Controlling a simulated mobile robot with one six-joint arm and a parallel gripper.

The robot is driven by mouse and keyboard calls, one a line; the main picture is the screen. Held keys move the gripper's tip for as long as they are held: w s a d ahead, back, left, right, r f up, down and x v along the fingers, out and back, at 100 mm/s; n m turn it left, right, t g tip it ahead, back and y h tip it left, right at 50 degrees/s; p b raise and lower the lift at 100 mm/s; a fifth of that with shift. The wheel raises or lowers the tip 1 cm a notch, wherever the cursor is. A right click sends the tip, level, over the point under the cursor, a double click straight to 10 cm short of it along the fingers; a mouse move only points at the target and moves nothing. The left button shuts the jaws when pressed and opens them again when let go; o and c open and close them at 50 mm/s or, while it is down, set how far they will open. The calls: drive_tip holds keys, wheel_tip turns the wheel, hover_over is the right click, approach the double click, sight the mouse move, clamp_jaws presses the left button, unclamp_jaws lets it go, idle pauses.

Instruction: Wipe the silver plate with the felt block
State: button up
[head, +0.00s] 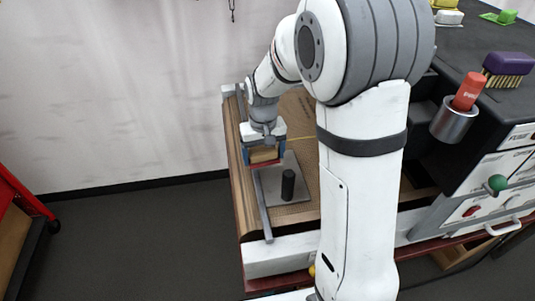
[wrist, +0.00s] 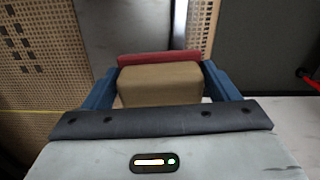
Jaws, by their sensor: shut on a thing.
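My gripper (head: 265,158) is shut on the felt block (head: 264,154), a tan block with a red layer on its underside. In the wrist view the block (wrist: 160,84) sits between the two blue fingers, with its red edge showing beyond it. The silver plate (head: 272,186) lies on the bench top, and a dark upright cylinder (head: 288,184) stands on it. The block is at the plate's far left end; I cannot tell whether it touches the plate. A grey part of the plate (wrist: 130,25) shows beyond the block in the wrist view.
The bench has a perforated brown board (head: 305,135) and a metal rail (head: 258,205) along its left side. To the right are a red cylinder in a metal cup (head: 454,124), a purple brush (head: 508,64) and drawers with handles. A white wall is behind. My arm hides part of the bench.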

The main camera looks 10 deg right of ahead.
sight(263, 151)
drive_tip(key=shift+s+a, duration=0.15)
drive_tip(key=shift+a, duration=0.05)
drive_tip(key=shift+s+r, duration=0.1)
drive_tip(key=shift+r, duration=0.1)
drive_tip(key=shift+d+r+p, duration=0.2)
drive_tip(key=shift+r+p, duration=0.8)
drive_tip(key=shift+r, duration=0.3)
